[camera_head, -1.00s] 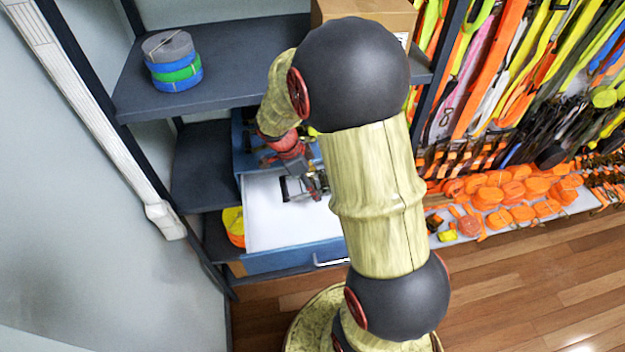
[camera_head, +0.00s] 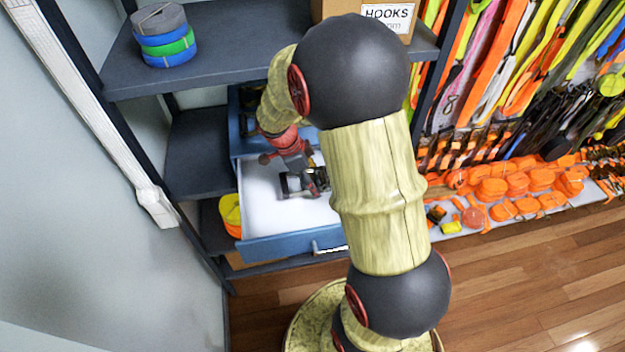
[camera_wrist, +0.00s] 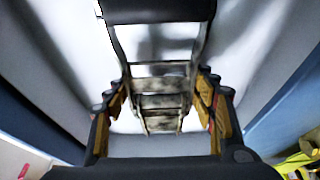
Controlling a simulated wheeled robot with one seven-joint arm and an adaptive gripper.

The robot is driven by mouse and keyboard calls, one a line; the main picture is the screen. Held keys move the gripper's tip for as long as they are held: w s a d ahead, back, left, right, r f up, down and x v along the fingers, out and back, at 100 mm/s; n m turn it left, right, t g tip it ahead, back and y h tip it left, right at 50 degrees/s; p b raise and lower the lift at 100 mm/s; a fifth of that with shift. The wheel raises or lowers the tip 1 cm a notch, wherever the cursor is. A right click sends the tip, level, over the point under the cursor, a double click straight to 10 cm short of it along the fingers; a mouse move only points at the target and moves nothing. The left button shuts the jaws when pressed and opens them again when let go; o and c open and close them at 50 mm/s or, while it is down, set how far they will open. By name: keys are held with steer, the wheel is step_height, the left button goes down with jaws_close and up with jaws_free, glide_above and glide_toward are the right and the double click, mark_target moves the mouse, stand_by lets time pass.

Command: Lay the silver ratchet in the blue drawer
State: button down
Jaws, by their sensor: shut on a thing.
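The silver ratchet (camera_head: 292,183) is a metal frame with dark parts, over the white floor of the open blue drawer (camera_head: 290,245). My gripper (camera_head: 310,180) is shut on it. In the wrist view, the ratchet (camera_wrist: 160,70) runs up from between the two fingers of my gripper (camera_wrist: 163,100). The drawer's pale floor and blue side walls (camera_wrist: 30,120) surround it there. I cannot tell whether the ratchet touches the floor. My arm hides the drawer's right part in the head view.
Blue and green strap rolls (camera_head: 165,38) sit on the upper shelf (camera_head: 225,50), near a cardboard HOOKS box (camera_head: 390,22). A yellow and orange roll (camera_head: 231,215) is left of the drawer. Orange straps (camera_head: 505,185) fill the right side. The drawer floor's left part is clear.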

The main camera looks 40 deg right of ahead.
steer(key=c, duration=0.7)
jaws_free()
steer(key=shift+o, duration=0.5)
steer(key=v, duration=1.2)
